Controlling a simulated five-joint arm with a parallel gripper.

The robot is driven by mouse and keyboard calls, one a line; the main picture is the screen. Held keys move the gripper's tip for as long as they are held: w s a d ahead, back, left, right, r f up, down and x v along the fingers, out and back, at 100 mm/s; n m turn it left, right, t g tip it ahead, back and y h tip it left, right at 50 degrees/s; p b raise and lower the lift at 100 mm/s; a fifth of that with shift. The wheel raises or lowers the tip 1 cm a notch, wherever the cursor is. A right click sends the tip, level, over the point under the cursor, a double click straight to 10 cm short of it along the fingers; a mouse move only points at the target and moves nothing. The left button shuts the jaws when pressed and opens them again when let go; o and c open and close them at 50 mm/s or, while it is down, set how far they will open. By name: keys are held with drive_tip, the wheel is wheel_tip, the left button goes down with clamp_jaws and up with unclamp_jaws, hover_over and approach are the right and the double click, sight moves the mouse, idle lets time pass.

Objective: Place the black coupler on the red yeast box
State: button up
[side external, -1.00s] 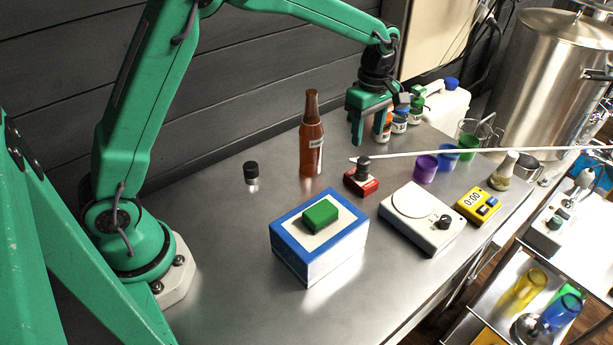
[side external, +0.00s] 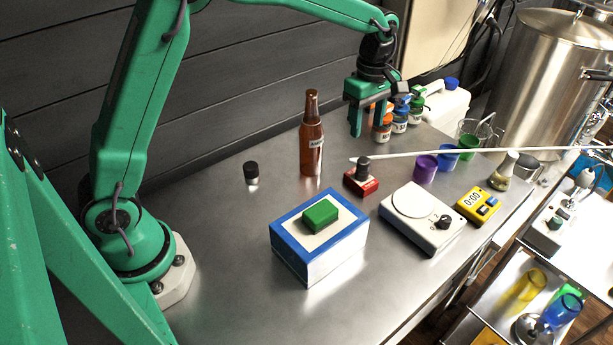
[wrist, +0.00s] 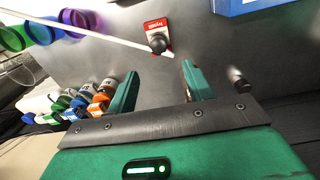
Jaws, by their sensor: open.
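The small red yeast box (side external: 359,187) lies on the steel bench in the side view. A black piece, which looks like the coupler (side external: 363,165), stands upright on top of it. In the wrist view the red box (wrist: 156,26) and the black coupler (wrist: 157,45) show ahead of my fingers, apart from both. My gripper (side external: 367,120) hangs above and behind the red box, fingers pointing down. In the wrist view my gripper (wrist: 160,83) is open with nothing between its fingers.
A white rod (side external: 450,153) reaches close to the coupler. A brown bottle (side external: 311,145) and a black-capped vial (side external: 251,173) stand left. A blue-edged box (side external: 318,255) with a green block (side external: 320,215) and a white scale (side external: 423,220) are in front. Small bottles (side external: 400,120) stand behind.

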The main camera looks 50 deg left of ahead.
drive_tip(key=s+a+r+m+t, duration=0.25)
drive_tip(key=s+r+m, duration=0.3)
drive_tip(key=s, duration=0.45)
drive_tip(key=s+a+r+m+t, duration=0.1)
drive_tip(key=s+a+r+m, duration=0.2)
drive_tip(key=s+r+m, duration=0.45)
drive_tip(key=s+a+f+m+t, duration=0.1)
drive_tip(key=s+f+m, duration=0.3)
drive_tip(key=s, duration=0.6)
drive_tip(key=shift+a+f+m+t, duration=0.15)
drive_tip(key=shift+f+m+t, duration=0.15)
drive_tip(key=shift+f+t, duration=0.15)
drive_tip(key=shift+s, duration=0.1)
